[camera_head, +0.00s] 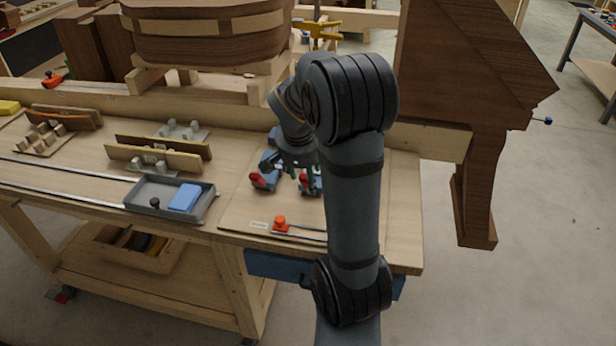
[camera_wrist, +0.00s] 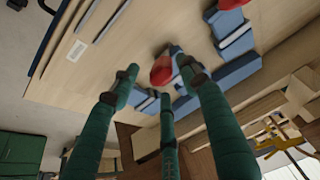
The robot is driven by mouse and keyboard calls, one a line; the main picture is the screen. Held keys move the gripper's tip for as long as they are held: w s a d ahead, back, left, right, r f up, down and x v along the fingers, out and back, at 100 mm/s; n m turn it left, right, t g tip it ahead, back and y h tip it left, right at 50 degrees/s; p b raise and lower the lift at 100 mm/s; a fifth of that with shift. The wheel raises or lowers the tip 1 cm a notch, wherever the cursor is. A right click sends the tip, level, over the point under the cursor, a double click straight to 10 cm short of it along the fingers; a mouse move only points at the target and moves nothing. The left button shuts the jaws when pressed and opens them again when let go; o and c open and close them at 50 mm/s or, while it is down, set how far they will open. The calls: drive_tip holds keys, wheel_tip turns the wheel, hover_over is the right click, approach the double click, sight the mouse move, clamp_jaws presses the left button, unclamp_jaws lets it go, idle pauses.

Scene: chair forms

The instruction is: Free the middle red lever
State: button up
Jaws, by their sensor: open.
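In the head view, a red lever (camera_head: 266,180) on a blue clamp stands at the left of a board on the bench. A second red lever (camera_head: 305,182) stands to its right, partly behind my arm. My gripper (camera_head: 297,168) points down near them. In the wrist view, my open gripper's green fingers (camera_wrist: 160,78) spread around one red lever (camera_wrist: 161,70) in the picture; contact cannot be told. Another red lever (camera_wrist: 230,3) is cut off at the top edge. Blue clamp bodies (camera_wrist: 236,40) lie near both. I cannot tell for certain which lever is the middle one.
A grey tray (camera_head: 140,204) with a blue block sits left of the board. An orange-red knob (camera_head: 281,223) is at the front edge. Brown wooden forms (camera_head: 205,40) stand behind, and a tall one (camera_head: 460,70) is at the right. My arm hides the board's right part.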

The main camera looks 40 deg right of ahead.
drive_tip(key=shift+w+d+f, duration=0.1)
drive_tip(key=shift+w+f, duration=0.15)
drive_tip(key=shift+f, duration=0.25)
drive_tip(key=shift+w+f, duration=0.25)
drive_tip(key=shift+f, duration=0.2)
drive_tip(key=shift+s+d, duration=0.1)
drive_tip(key=shift+s, duration=0.05)
drive_tip(key=shift+c, duration=0.2)
clamp_jaws()
